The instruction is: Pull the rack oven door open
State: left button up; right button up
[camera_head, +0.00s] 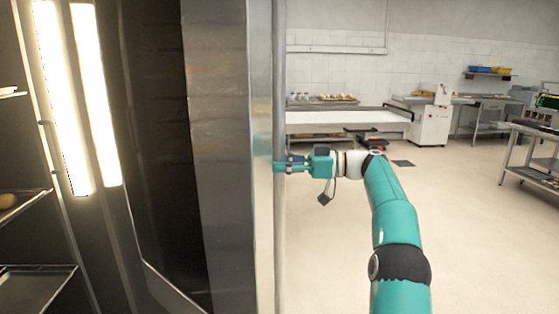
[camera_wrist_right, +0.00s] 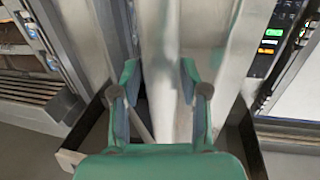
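The rack oven door (camera_head: 222,150) stands ajar in the head view, a tall metal panel seen at a steep angle. The lit oven interior shows to its left. Its long vertical bar handle (camera_head: 279,240) runs along the right side of the door. My right gripper (camera_head: 282,166) reaches in from the right at about mid-height of the visible bar. In the right wrist view its two fingers (camera_wrist_right: 160,88) stand on either side of the pale bar (camera_wrist_right: 160,40) and appear closed on it; exact contact is hard to see. My left gripper is out of view.
Inside the oven are bright light strips (camera_head: 65,100) and rack trays (camera_head: 35,285) at the far left. Open pale floor (camera_head: 480,240) lies to the right. A worktable (camera_head: 345,118), a white machine (camera_head: 431,122) and a metal side table (camera_head: 530,150) stand farther back.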

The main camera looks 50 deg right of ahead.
jog(key=shift+o, duration=0.4)
jog(key=shift+r, duration=0.1)
jog(key=v, duration=0.7)
jog(key=shift+s+a, duration=0.1)
